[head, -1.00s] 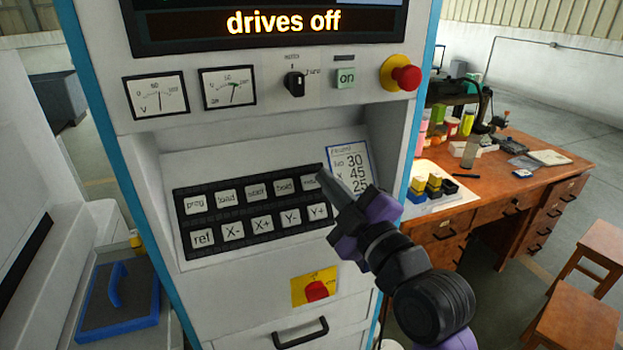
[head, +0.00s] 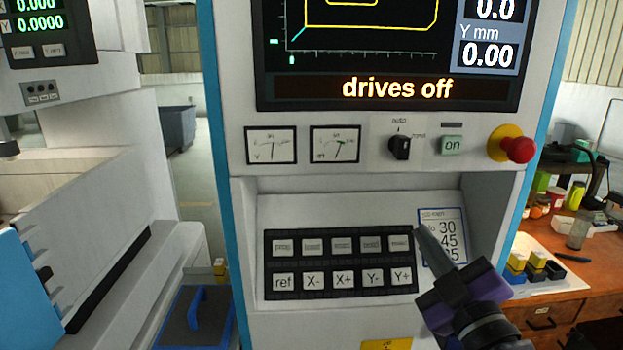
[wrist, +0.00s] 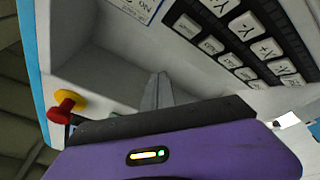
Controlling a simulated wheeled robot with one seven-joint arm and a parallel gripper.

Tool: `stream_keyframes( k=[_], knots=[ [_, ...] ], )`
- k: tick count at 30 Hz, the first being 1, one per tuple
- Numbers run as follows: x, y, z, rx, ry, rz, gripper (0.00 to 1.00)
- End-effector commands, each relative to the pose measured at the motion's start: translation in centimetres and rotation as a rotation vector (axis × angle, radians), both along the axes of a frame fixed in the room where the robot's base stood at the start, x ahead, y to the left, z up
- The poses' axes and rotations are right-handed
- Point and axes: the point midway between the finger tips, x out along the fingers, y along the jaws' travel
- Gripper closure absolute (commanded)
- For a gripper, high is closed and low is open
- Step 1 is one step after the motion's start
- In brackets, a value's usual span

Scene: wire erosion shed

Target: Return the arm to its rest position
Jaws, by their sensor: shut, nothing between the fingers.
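My gripper (head: 427,238) is in front of the control cabinet, at the right end of the keypad (head: 340,262), with its fingertips partly over the edge of the white number card (head: 443,240). Its fingers are together with nothing between them. In the wrist view the fingers (wrist: 157,88) point toward the recessed panel, and the keypad (wrist: 240,40) shows at the upper right. The arm comes in from the bottom right in the head view. I cannot tell the exact gap between fingertips and panel.
The cabinet carries a screen reading "drives off" (head: 390,88), a rotary switch (head: 400,148), a green "on" button (head: 452,145) and a red emergency stop (head: 518,149). A wooden desk (head: 560,310) with small items stands right. A white machine (head: 120,200) stands left.

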Motion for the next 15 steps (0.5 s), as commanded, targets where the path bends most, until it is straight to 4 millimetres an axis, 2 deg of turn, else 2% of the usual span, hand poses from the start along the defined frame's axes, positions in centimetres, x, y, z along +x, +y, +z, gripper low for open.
stream_keyframes(
  k=[2, 5, 11, 15],
  knots=[
    [-0.7, -0.9, 1.4, 0.086, -0.049, -0.009, 1.0],
    [-2.3, -1.9, 0.9, 0.214, -0.079, -0.023, 1.0],
    [-5.8, -2.7, -2.1, 0.413, -0.092, -0.035, 1.0],
    [-9.2, -2.8, -5.4, 0.542, -0.077, -0.043, 1.0]
  ],
)
